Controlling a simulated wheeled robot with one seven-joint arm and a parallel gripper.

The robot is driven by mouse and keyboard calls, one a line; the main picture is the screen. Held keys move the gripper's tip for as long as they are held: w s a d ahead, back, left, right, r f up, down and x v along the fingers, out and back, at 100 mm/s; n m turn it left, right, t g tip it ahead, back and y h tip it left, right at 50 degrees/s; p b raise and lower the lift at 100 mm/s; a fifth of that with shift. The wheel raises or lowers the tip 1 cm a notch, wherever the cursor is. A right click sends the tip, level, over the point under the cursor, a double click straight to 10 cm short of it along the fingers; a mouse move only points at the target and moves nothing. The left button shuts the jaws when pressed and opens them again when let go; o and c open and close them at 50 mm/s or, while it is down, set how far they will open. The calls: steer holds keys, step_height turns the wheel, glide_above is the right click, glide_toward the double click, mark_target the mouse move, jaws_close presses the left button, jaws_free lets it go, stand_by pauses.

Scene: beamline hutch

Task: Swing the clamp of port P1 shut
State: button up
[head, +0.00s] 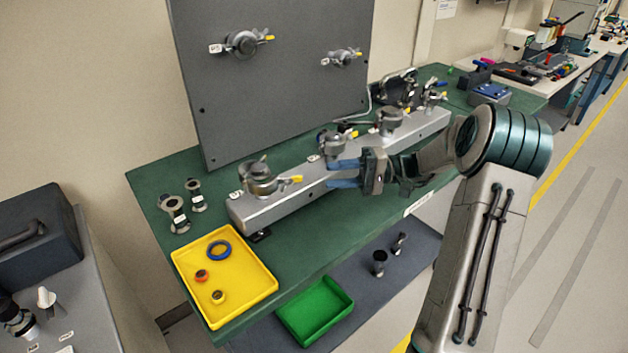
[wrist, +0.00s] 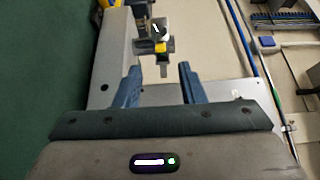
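A grey manifold beam (head: 290,203) on the green bench carries a row of ports with metal clamps and yellow tabs. Its left-end port (head: 258,178) has a clamp that sticks out to the right with a yellow tip. A middle port (head: 332,143) and a further port (head: 390,121) stand behind. The labels are too small to read, so I cannot tell which is P1. My gripper (head: 330,174) is open beside the beam, its blue fingers pointing left. In the wrist view my open gripper (wrist: 160,85) has a yellow-tabbed clamp (wrist: 161,47) ahead of its fingers, with nothing held.
An upright grey panel (head: 270,100) with two more ports stands behind the beam. A green tray (head: 315,310) lies on the lower shelf. The bench front is clear.

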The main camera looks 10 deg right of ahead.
steer(key=d, duration=0.2)
steer(key=shift+d, duration=0.3)
